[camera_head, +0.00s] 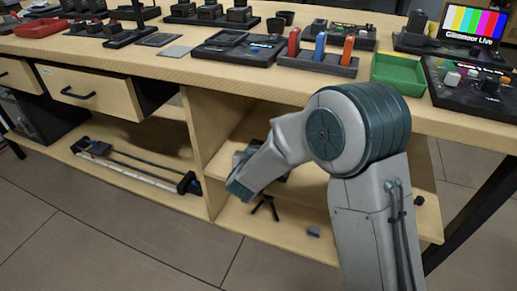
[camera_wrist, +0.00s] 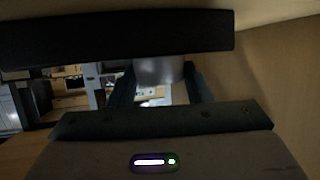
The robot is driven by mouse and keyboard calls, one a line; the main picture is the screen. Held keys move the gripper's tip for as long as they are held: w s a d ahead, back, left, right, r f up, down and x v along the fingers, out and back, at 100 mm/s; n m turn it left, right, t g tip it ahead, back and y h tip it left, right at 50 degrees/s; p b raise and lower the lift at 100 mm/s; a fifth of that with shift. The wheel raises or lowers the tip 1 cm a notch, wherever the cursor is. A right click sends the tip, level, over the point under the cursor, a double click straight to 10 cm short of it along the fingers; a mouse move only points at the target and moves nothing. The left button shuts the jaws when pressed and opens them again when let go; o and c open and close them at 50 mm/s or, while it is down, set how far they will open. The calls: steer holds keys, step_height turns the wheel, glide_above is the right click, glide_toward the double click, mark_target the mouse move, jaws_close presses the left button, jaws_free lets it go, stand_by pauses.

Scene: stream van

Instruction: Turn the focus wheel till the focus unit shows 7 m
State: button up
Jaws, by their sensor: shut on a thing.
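In the wrist view my gripper (camera_wrist: 161,92) has its two dark fingers on either side of a smooth grey round piece (camera_wrist: 160,70), which looks like the focus wheel. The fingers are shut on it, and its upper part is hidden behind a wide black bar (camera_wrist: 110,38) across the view. In the head view my arm reaches down into the open shelf under the bench; my fingertips and the wheel cannot be made out there. No focus unit reading in metres is legible in either view.
The wooden bench (camera_head: 262,88) carries several dark devices, a green tray (camera_head: 398,72) and a colour-bar screen (camera_head: 470,22). Wooden panels (camera_head: 200,150) bound the shelf space. A small black tripod-like thing (camera_head: 265,207) lies on the lower shelf. A wooden surface is close at right in the wrist view.

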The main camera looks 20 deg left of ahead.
steer(key=m+h+p, duration=0.1)
steer(key=h+p, duration=0.1)
steer(key=p, duration=0.1)
steer(key=m+h+p, duration=0.1)
steer(key=shift+a+r+m, duration=0.25)
steer(key=shift+r+m, duration=0.05)
steer(key=shift+r, duration=0.05)
steer(key=m+h+p, duration=0.2)
steer(key=h+p, duration=0.1)
steer(key=p, duration=0.1)
steer(key=shift+a+f+m+g, duration=0.1)
steer(key=shift+a+m+g, duration=0.05)
steer(key=shift+m+g, duration=0.25)
steer(key=shift+w+a+f+m+g+h+p, duration=0.15)
steer(key=shift+m+g+h+p, duration=0.45)
steer(key=shift+m+h+p, duration=0.45)
steer(key=shift+a+f+m+g+h+p, duration=0.15)
steer(key=shift+m+g+h+p, duration=0.55)
steer(key=shift+m+h, duration=0.5)
steer(key=shift+d+h, duration=0.1)
steer(key=shift+h, duration=0.15)
steer(key=o, duration=1)
steer(key=p+v, duration=0.2)
steer(key=v, duration=1.1)
steer(key=shift+s+a+r, duration=0.15)
steer(key=shift+s+a, duration=0.05)
steer(key=shift+s, duration=0.05)
